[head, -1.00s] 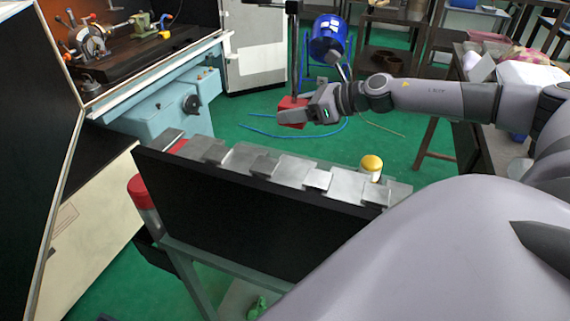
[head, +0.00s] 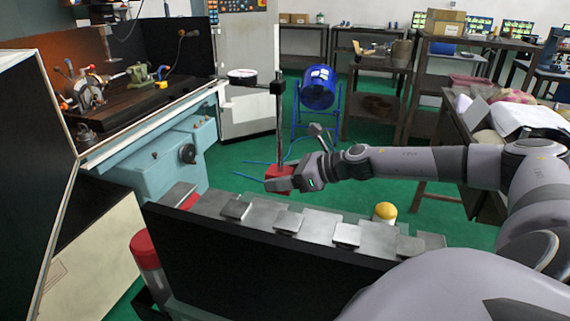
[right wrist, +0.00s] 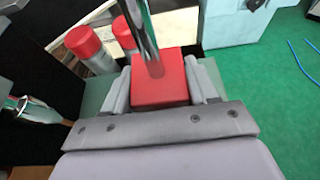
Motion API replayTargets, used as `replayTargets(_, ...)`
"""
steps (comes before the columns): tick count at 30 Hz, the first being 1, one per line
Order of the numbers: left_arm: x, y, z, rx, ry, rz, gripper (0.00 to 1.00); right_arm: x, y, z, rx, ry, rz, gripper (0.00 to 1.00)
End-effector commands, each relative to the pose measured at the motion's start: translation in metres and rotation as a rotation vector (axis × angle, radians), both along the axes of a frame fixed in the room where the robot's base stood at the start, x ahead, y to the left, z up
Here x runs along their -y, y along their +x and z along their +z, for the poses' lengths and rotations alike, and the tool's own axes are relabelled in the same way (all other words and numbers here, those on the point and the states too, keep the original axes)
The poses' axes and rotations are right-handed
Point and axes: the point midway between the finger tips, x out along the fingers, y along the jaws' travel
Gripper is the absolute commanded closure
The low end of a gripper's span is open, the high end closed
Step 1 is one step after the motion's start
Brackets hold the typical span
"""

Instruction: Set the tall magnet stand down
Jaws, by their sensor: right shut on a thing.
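The tall magnet stand has a red block base (head: 279,172), an upright metal rod (head: 279,125) and a dark cross arm at its top with a round white-faced dial (head: 242,75). My right gripper (head: 284,182) is shut on the red base, and the rod stands about upright. In the head view the base appears just beyond the far edge of the metal-topped bench (head: 325,225); its height over the bench is hard to tell. The right wrist view shows the red base (right wrist: 160,88) between both fingers, with the rod rising from it. My left gripper is not in view.
Flat metal plates (head: 289,221) lie along the bench top. A yellow knob (head: 385,211) stands at its far right edge and a red-topped post (head: 146,250) at its left end. A blue machine (head: 160,160) with a chuck (head: 90,92) stands at left.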

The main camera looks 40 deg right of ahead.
Motion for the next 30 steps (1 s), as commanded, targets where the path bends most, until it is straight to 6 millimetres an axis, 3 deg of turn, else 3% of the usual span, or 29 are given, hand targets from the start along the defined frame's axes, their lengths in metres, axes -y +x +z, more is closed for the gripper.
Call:
replayTargets(6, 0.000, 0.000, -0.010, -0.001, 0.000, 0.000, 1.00, 0.000, 0.002, -0.048, 0.006, 0.005, -0.002, 1.00)
replayTargets(12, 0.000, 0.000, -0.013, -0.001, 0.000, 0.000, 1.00, 0.000, 0.002, -0.081, 0.010, 0.004, -0.002, 1.00)
replayTargets(20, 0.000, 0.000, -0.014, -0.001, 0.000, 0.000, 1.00, 0.000, 0.002, -0.098, 0.010, 0.004, -0.001, 1.00)
replayTargets(30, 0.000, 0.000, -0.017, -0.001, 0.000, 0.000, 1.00, 0.000, 0.002, -0.135, 0.011, 0.005, 0.000, 1.00)
